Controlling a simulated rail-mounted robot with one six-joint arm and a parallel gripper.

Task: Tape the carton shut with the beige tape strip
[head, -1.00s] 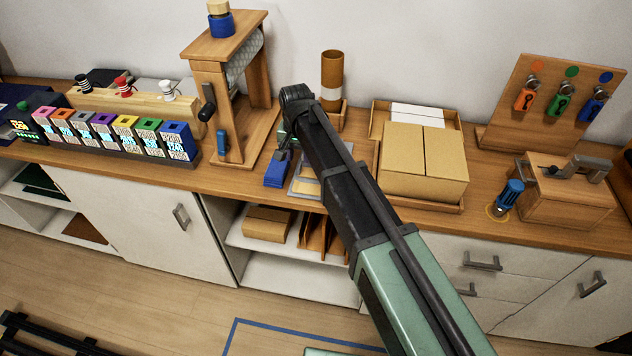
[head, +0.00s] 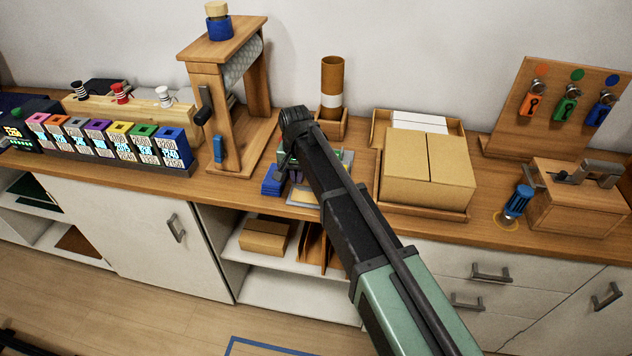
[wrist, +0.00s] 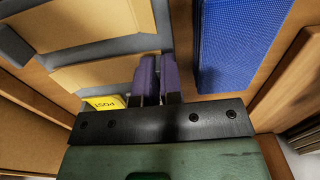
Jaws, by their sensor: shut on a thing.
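The closed tan carton (head: 430,168) stands in a shallow wooden tray on the counter, right of my arm. A seam runs across its top, with no tape on it. My gripper (wrist: 158,78) is low over a grey holder (wrist: 100,53) with flat pieces in it, left of the carton. Its two purple-grey fingers are close together at the end of a beige strip (wrist: 100,74) and appear shut on it. A second beige piece (wrist: 85,22) lies beyond it. In the head view my arm hides most of the gripper and holder.
A blue block (wrist: 240,45) lies close beside my fingers. A yellow label marked POST (wrist: 104,103) is partly hidden by my gripper. A wooden stand (head: 225,95), a brown tube (head: 332,88) and a tray of white paper (head: 418,122) stand nearby. A wooden box (head: 578,208) is at right.

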